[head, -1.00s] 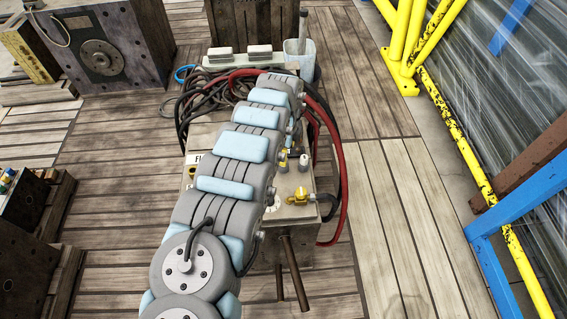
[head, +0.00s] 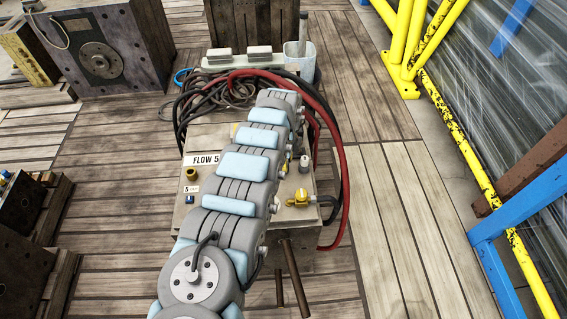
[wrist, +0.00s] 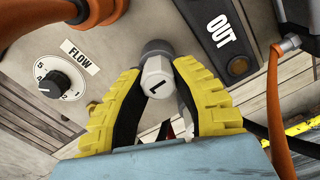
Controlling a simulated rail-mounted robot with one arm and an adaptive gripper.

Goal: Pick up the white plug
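The white plug (wrist: 157,79), a pale faceted cap marked "L" with a dark grey collar, shows at the centre of the wrist view, close to the panel face. My gripper (wrist: 159,72) has yellow-and-black fingers, one on each side of the plug with the tips close to it. Whether both fingers press on it is not clear. In the head view my arm hides the gripper and I cannot make out the plug for certain.
The panel box (head: 207,140) carries a "FLOW 5" label, a dial (wrist: 61,79) and a yellow fitting (head: 299,198). Red hose (head: 340,170) and dark cables (head: 195,97) loop around it.

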